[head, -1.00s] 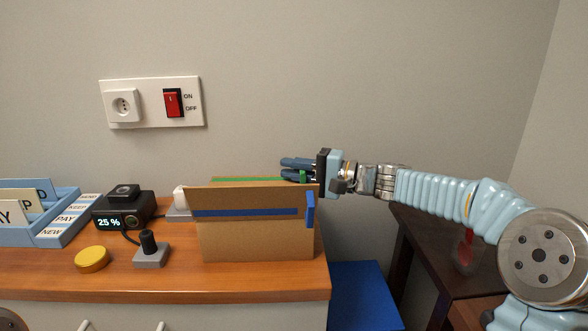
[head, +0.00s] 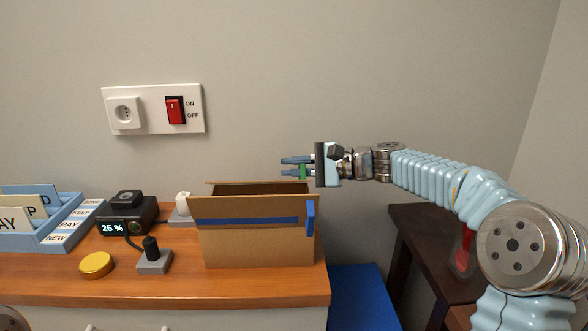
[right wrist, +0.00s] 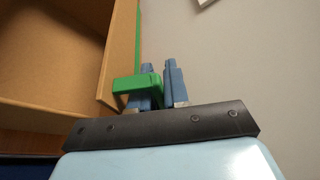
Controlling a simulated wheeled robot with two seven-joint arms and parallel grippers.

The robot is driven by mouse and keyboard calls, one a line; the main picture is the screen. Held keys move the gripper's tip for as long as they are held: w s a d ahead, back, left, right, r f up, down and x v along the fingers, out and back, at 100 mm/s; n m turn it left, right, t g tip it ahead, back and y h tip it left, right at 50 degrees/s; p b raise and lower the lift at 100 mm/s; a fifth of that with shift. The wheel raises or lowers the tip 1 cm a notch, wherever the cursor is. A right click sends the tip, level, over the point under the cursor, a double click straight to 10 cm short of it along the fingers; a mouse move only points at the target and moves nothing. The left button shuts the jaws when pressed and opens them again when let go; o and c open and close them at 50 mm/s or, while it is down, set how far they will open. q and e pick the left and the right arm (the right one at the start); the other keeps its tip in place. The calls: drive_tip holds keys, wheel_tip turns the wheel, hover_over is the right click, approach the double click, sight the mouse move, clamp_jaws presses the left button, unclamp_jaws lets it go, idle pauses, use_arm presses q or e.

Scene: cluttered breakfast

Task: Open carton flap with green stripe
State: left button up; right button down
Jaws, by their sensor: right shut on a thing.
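The brown cardboard carton (head: 258,245) stands near the right end of the wooden counter, its inside dark and open at the top. The far flap (head: 258,184) stands up along the back edge; its green stripe (right wrist: 137,45) shows edge-on in the right wrist view. My right gripper (head: 297,169) is at the carton's back right corner, its fingers pointing left, shut on the green tab (right wrist: 138,84) of that flap. The near flap with a blue stripe (head: 245,221) and a blue tab (head: 310,217) leans out toward me. My left gripper is not in view.
Left of the carton are a joystick (head: 154,257), a yellow round lid (head: 96,265), a black device reading 25 % (head: 127,213) and a blue card tray (head: 30,239). A socket and switch plate (head: 152,109) is on the wall. A dark side table (head: 435,230) stands at right.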

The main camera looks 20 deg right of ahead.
drive_tip(key=shift+w+d+m+g, duration=0.1)
drive_tip(key=shift+w+m+g, duration=0.2)
drive_tip(key=shift+m, duration=0.2)
drive_tip(key=c, duration=1.5)
unclamp_jaws()
drive_tip(key=shift+d+r, duration=0.1)
drive_tip(key=b+v, duration=0.1)
drive_tip(key=v, duration=1.2)
drive_tip(key=shift+s+d+r, duration=0.15)
drive_tip(key=shift+s+d, duration=0.05)
drive_tip(key=shift+d, duration=0.05)
